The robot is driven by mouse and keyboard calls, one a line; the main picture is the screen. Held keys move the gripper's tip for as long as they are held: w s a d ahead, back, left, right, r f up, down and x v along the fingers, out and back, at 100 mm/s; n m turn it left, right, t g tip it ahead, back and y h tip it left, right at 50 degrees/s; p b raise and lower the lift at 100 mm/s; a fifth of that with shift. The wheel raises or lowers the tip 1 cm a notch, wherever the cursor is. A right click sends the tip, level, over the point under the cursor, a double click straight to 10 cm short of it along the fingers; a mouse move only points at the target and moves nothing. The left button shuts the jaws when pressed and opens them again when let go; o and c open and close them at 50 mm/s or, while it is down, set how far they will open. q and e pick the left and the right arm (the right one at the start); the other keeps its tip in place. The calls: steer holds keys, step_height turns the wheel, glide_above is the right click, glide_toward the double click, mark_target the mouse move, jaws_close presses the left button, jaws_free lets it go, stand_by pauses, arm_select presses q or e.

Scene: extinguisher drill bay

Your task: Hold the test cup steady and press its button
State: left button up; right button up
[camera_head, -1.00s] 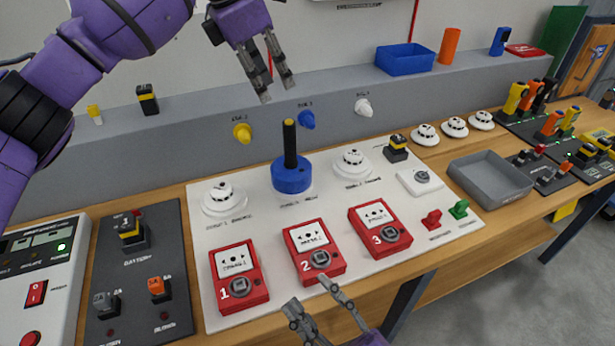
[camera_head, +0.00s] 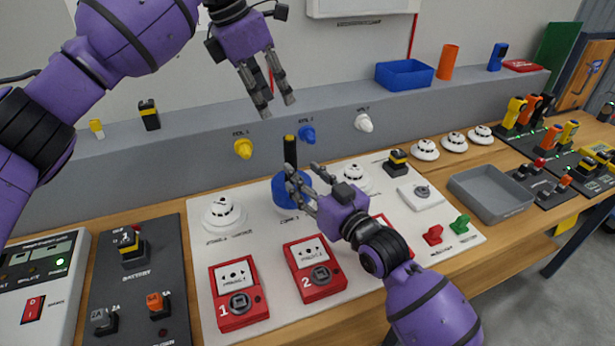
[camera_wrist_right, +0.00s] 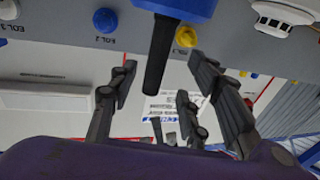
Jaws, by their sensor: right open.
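The test cup (camera_head: 281,196) is blue, with a black upright handle (camera_head: 290,156) and a yellow button (camera_head: 289,138) on top. It stands on the white board between two detectors, partly hidden by my right gripper (camera_head: 302,176). That gripper is open at the handle's lower part. In the right wrist view the blue cup (camera_wrist_right: 185,6) is at the top edge, and its black handle (camera_wrist_right: 158,60) shows between the spread fingers; contact cannot be told. My left gripper (camera_head: 278,108) is open and empty, fingers down, above and slightly left of the button.
White detectors (camera_head: 223,214) flank the cup. Red call points (camera_head: 238,295) line the board's front; the third is mostly hidden by my right arm. A grey tray (camera_head: 490,192) sits right. Yellow, blue and white knobs (camera_head: 243,149) stick out of the ledge behind.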

mark_target(294, 164)
steer(key=shift+w+f, duration=0.1)
steer(key=shift+w, duration=0.25)
steer(key=x, duration=0.7)
steer(key=shift+w, duration=0.1)
steer(key=shift+c, duration=0.5)
jaws_close()
arm_select(q)
jaws_close()
stand_by(0.6)
